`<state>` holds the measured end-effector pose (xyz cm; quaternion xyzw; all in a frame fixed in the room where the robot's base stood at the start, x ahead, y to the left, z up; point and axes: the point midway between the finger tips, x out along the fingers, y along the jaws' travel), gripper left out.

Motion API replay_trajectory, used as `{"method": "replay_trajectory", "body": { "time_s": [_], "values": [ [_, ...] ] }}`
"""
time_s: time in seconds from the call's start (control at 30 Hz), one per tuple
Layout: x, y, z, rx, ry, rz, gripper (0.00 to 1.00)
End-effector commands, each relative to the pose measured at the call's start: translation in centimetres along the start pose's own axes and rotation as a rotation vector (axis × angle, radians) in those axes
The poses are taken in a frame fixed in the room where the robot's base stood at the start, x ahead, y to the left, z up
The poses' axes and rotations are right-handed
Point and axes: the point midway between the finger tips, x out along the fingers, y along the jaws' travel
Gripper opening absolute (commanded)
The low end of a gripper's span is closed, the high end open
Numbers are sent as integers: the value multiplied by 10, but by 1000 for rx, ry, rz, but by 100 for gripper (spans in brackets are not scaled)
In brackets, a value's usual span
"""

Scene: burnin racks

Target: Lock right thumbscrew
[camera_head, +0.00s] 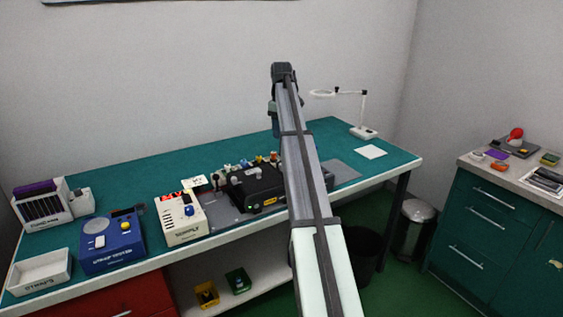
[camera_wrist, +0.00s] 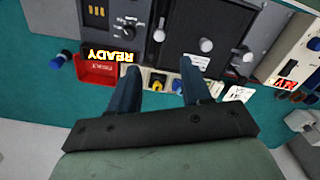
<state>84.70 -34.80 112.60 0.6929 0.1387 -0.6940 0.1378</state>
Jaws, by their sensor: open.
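A dark unit (camera_head: 262,187) with pale knobs on it sits on the green bench in the head view. In the wrist view its dark front panel (camera_wrist: 190,22) has a pale knob (camera_wrist: 159,34) by its left edge, another knob (camera_wrist: 206,45) near its lower middle and a third (camera_wrist: 246,55) at its right edge. The lettering is upside down here, so the right thumbscrew may be the left-edge knob; I cannot be sure. My gripper (camera_wrist: 160,72) is open, its fingers spread below the panel, apart from the knobs.
A lit READY display (camera_wrist: 110,55) and a red tray (camera_wrist: 95,72) lie left of my fingers. Small coloured parts (camera_wrist: 157,82) lie between them. The cream box (camera_head: 181,217) and blue box (camera_head: 112,242) stand left of the unit. A magnifier lamp (camera_head: 362,130) stands at the back right.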

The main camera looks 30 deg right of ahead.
Motion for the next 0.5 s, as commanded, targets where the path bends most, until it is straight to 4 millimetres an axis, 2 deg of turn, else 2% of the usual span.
{"method": "replay_trajectory", "body": {
  "time_s": [0.17, 0.5],
  "values": [
    [22, -1, 1, 0, 0, 0, 48],
    [81, -1, 1, 0, 0, 1, 48]
  ]
}}
